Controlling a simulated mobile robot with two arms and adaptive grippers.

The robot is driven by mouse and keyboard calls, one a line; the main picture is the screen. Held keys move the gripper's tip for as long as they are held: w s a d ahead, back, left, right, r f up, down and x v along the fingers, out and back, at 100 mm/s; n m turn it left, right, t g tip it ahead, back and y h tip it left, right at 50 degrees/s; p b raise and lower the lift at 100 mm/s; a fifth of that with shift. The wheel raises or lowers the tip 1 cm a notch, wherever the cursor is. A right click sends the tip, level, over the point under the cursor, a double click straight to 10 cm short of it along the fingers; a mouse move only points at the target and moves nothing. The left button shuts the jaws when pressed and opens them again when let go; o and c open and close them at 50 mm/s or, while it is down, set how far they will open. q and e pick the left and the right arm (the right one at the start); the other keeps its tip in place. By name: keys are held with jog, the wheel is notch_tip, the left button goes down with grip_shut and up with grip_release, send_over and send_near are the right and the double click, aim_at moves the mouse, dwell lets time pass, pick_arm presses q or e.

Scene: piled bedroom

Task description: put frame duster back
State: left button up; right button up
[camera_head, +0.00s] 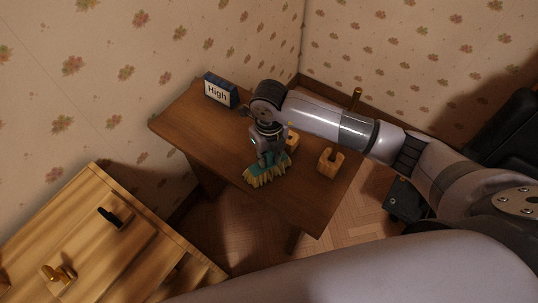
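A duster (266,175) with a green top and yellowish bristles is in the camera_head view, over the front part of the dark wooden table (220,140). My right gripper (268,157) points down onto its top and appears shut on it. The fingers partly hide the duster, and I cannot tell whether the bristles touch the table. A U-shaped wooden holder (330,163) stands on the table to the right. A similar wooden piece (292,139), partly hidden by my gripper, is just behind the duster. My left gripper is out of view.
A blue box with a "High" label (220,91) stands at the table's back left. A light wooden cabinet (110,250) with a black item (111,217) and a brass-coloured item (58,273) on it is at lower left. Patterned walls close off the back.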

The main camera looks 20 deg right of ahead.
jog(key=shift+o, duration=1.2)
jog(key=shift+d, duration=0.1)
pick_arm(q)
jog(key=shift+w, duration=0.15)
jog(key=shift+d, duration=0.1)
pick_arm(e)
jog(key=shift+r, duration=0.2)
notch_tip(320, 180, up, 12)
jog(key=p, duration=0.8)
jog(key=shift+f, duration=0.15)
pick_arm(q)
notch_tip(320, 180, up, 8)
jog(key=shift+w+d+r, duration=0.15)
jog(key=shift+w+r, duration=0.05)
